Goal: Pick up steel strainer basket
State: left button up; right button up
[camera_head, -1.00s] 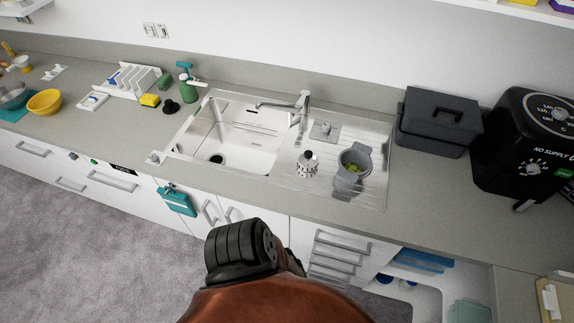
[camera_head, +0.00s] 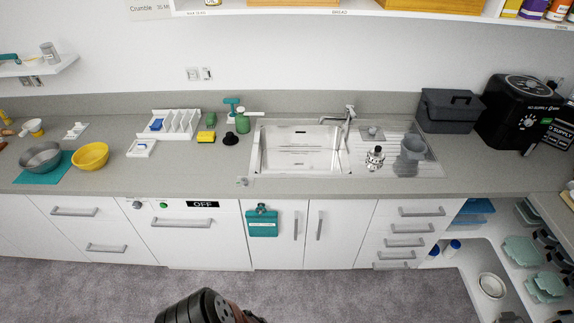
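The steel strainer basket (camera_head: 375,157) is a small shiny metal piece with a knob on top. It stands upright on the ribbed drainboard, just right of the sink bowl (camera_head: 301,152). A grey container (camera_head: 410,156) stands close to its right. Only a dark, ribbed part of my own arm shows at the bottom edge, far in front of the counter and well away from the basket. Neither gripper shows, so their opening is hidden.
The faucet (camera_head: 347,120) rises behind the sink. A green bottle (camera_head: 243,121) and yellow sponge (camera_head: 206,136) stand left of it. A dark grey box (camera_head: 450,112) and black air fryer (camera_head: 517,112) are at right. The floor ahead is clear.

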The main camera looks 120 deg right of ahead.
aim_at(377, 153)
jog(key=i, duration=0.8)
jog(key=z, duration=5.25)
jog(key=i, duration=0.6)
